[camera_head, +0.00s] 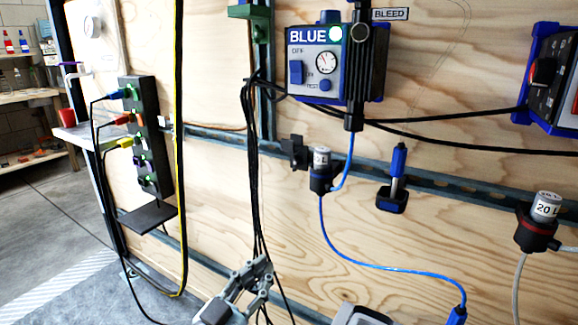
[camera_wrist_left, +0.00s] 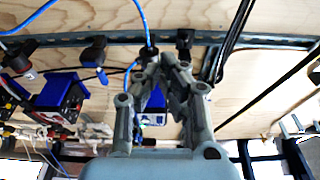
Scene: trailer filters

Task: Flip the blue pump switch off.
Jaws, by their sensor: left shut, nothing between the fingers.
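The blue pump box (camera_head: 330,92), labelled BLUE, is mounted on the plywood wall at the upper middle of the head view. Its blue rocker switch (camera_head: 296,72) is on the left of the grey front, below the word OFF. In the left wrist view the box (camera_wrist_left: 155,112) is partly hidden behind my fingers. My left gripper (camera_head: 259,268) is shut and empty, low in the head view, below and left of the box and apart from it. My right gripper is not in view.
Black cables (camera_head: 255,170) hang left of the box, close to my left gripper. A filter (camera_head: 320,170) with a blue hose (camera_head: 385,267) sits below the box. A second box (camera_head: 555,80) is at right. A socket strip (camera_head: 147,140) stands at left.

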